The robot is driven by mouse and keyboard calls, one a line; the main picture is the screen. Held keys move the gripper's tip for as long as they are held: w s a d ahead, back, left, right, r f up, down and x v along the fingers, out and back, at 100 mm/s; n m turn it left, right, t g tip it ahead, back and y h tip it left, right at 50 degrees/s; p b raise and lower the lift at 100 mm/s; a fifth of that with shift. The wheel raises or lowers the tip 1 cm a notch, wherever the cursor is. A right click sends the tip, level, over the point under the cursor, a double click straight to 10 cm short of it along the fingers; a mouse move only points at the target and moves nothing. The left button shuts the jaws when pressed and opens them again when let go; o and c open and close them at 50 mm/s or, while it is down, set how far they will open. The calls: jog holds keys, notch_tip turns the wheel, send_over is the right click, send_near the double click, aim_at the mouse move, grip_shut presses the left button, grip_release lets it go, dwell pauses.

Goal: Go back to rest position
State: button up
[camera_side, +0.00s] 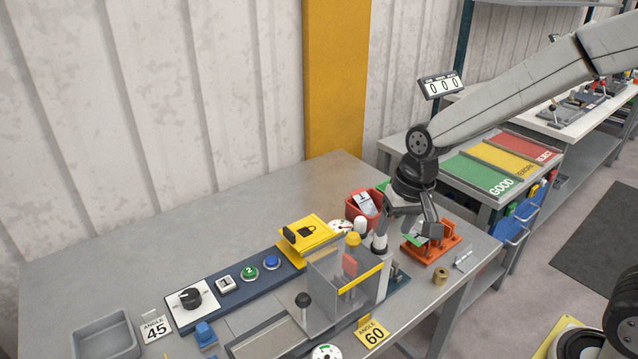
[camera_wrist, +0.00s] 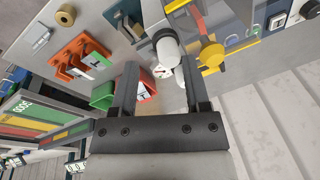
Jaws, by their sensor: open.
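My gripper (camera_side: 408,222) hangs above the right end of the grey workbench (camera_side: 250,207), with its fingers pointing down. In the wrist view my gripper (camera_wrist: 158,72) has its two dark fingers well apart, and no object is clasped between them. A white rounded post (camera_wrist: 167,46) shows beyond the fingertips, close to the right finger; I cannot tell the exact gap. A red bin (camera_wrist: 146,88) holding a labelled piece lies below, seen between the fingers. In the side view the red bin (camera_side: 352,212) is just left of my gripper.
An orange rack (camera_side: 430,250) and a brass cylinder (camera_side: 440,276) are beside my gripper. A bender with a clear guard (camera_side: 325,282) and yellow knob (camera_side: 353,238) stands left. Behind are a counter display (camera_side: 441,85) and sorting trays (camera_side: 483,173).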

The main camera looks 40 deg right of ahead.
jog(key=s+d+f+n+h, duration=0.1)
jog(key=s+d+f+n, duration=0.2)
jog(key=s, duration=0.5)
jog(key=shift+d+f+n+t, duration=0.3)
jog(key=shift+f+n+t, duration=0.1)
jog(key=shift+f+n, duration=0.25)
jog(key=shift+o, duration=0.2)
